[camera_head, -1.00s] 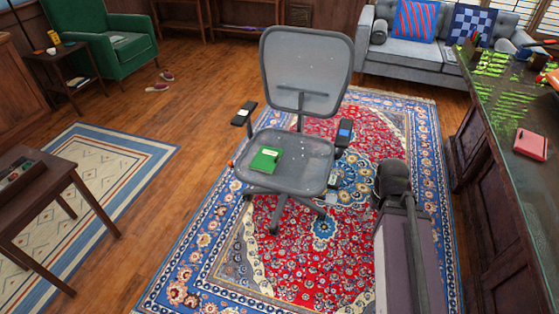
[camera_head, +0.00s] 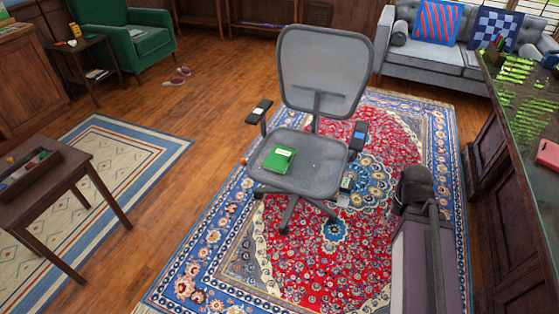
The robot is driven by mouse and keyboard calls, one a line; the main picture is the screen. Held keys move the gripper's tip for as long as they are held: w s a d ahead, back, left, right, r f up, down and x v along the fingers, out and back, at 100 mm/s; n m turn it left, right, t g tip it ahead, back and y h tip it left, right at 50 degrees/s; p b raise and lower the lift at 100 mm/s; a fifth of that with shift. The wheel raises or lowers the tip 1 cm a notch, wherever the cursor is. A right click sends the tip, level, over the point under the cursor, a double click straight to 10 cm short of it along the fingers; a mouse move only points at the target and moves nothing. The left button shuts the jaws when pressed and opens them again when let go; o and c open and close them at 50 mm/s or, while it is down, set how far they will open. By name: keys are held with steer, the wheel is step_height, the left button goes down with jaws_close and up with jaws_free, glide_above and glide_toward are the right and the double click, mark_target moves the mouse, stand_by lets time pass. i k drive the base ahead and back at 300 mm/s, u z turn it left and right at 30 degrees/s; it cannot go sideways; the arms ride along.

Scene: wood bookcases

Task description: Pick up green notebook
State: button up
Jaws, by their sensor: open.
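A green notebook (camera_head: 279,159) lies flat on the seat of a grey mesh office chair (camera_head: 313,176), left of the seat's middle. It has a small pale label on its cover. The chair's backrest (camera_head: 324,75) rises behind the seat, and the notebook's near side is unobstructed. Part of my own arm shows at the lower right, to the right of the chair and apart from it. My gripper does not show in this view.
The chair stands on a red and blue patterned rug (camera_head: 323,268). A small wooden table (camera_head: 72,188) with a tray is at the left. A long desk (camera_head: 520,115) lines the right side. Bare wood floor (camera_head: 185,215) lies between table and rug.

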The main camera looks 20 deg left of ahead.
mark_target(281, 159)
steer(key=u, duration=0.05)
steer(key=i, duration=1)
steer(key=z, duration=0.05)
